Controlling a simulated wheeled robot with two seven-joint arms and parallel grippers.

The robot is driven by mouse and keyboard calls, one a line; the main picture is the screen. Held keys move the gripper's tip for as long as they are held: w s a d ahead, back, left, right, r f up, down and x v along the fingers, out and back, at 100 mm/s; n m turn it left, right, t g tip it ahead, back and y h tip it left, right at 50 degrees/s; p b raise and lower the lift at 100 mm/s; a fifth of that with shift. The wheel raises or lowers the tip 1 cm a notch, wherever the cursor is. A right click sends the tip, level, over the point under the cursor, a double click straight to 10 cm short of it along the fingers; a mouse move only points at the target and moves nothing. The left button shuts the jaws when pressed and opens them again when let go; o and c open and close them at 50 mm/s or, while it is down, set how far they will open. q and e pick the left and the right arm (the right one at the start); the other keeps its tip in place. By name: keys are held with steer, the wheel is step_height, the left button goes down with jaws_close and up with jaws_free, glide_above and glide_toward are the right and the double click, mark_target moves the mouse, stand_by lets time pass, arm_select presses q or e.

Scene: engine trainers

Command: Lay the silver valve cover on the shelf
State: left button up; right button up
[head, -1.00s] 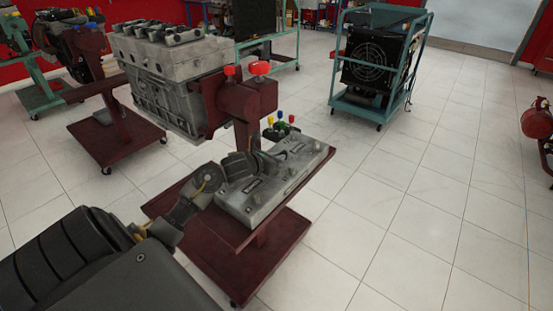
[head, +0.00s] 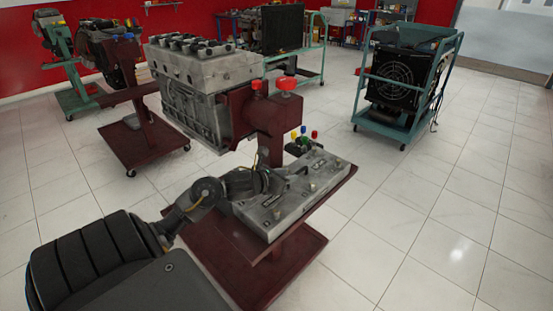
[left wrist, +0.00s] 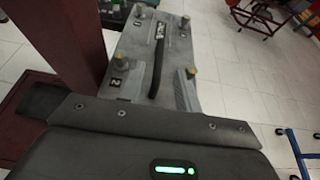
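The silver valve cover (head: 268,218) is a long grey block with labels and bolts on top. It lies on the dark red shelf (head: 245,250) of an engine stand, close to flat. In the left wrist view the cover (left wrist: 130,58) lies ahead of the gripper, with a dark curved strip across its top. My right gripper is out of view.
A grey engine block (head: 205,80) on the red stand post (head: 270,148) rises behind the shelf. Red, blue and yellow caps (head: 303,134) stand at the cover's far side. A teal cart (head: 385,122) is at back right. The tiled floor to the right is clear.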

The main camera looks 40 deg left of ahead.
arm_select(q)
steer(key=v, duration=0.5)
steer(key=shift+s, duration=0.15)
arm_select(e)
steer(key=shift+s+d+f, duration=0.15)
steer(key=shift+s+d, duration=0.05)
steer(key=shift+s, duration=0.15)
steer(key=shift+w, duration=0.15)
